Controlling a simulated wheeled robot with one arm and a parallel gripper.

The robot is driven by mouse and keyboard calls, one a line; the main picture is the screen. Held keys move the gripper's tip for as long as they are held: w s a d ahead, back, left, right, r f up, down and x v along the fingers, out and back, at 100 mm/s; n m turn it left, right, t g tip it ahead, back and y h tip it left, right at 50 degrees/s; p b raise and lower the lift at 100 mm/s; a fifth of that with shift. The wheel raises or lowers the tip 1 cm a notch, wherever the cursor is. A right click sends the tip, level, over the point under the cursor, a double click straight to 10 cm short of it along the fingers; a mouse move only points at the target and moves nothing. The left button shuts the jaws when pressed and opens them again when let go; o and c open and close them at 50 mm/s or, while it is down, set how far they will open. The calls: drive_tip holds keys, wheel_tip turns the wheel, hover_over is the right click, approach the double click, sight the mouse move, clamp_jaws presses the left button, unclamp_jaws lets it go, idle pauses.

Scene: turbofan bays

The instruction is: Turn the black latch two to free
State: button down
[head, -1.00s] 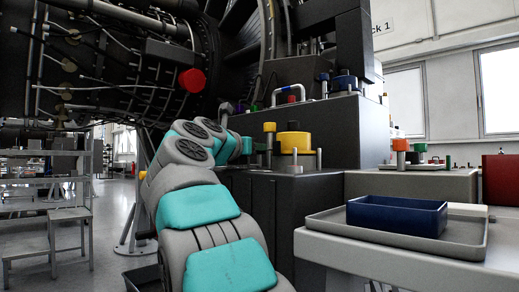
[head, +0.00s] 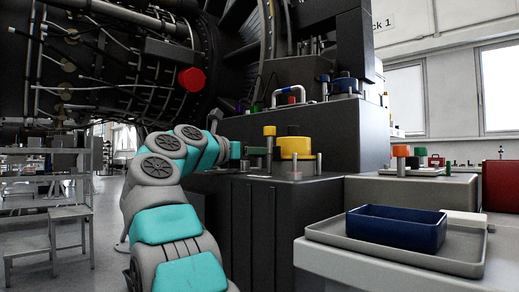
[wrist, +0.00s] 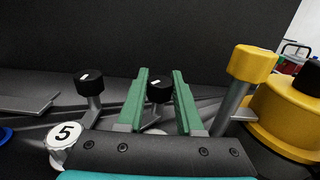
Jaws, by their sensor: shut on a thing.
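My gripper (wrist: 164,98) has two green fingers, one on each side of a black-topped latch (wrist: 159,89) on a grey stem. It is shut on this latch, whose lower stem is partly hidden. A second black-topped latch (wrist: 90,83) stands to the left, clear of the fingers. I cannot read a number on either latch. In the head view my gripper (head: 257,152) is small, at the left of the dark block top; the held latch is not distinguishable there.
A yellow-topped post (wrist: 252,66) stands close right of my fingers, beside a wide yellow cap (wrist: 288,112). A white disc marked 5 (wrist: 66,136) is at lower left. A blue bin (head: 397,226) sits on a grey tray (head: 465,250) at front right.

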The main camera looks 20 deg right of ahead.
drive_tip(key=shift+m+g+h+p, duration=0.3)
drive_tip(key=shift+m+g+p, duration=0.2)
drive_tip(key=shift+g+p, duration=0.3)
drive_tip(key=shift+w+a+p, duration=0.1)
drive_tip(key=shift+p, duration=0.35)
drive_tip(key=shift+m+g, duration=0.3)
drive_tip(key=shift+g, duration=0.1)
drive_tip(key=shift+p, duration=0.55)
drive_tip(key=shift+d+g, duration=0.2)
drive_tip(key=shift+g, duration=0.1)
drive_tip(key=shift+a+r+m+g+h+p, duration=0.15)
drive_tip(key=shift+m+g+p, duration=0.95)
drive_tip(key=shift+p, duration=1.25)
drive_tip(key=shift+d+r+m+g+h+p, duration=0.2)
drive_tip(key=shift+m+g+p, duration=0.5)
drive_tip(key=shift+g+p, duration=1.2)
drive_tip(key=shift+f+m+g+p, duration=0.4)
drive_tip(key=shift+m+p, duration=0.2)
drive_tip(key=shift+p, duration=1.15)
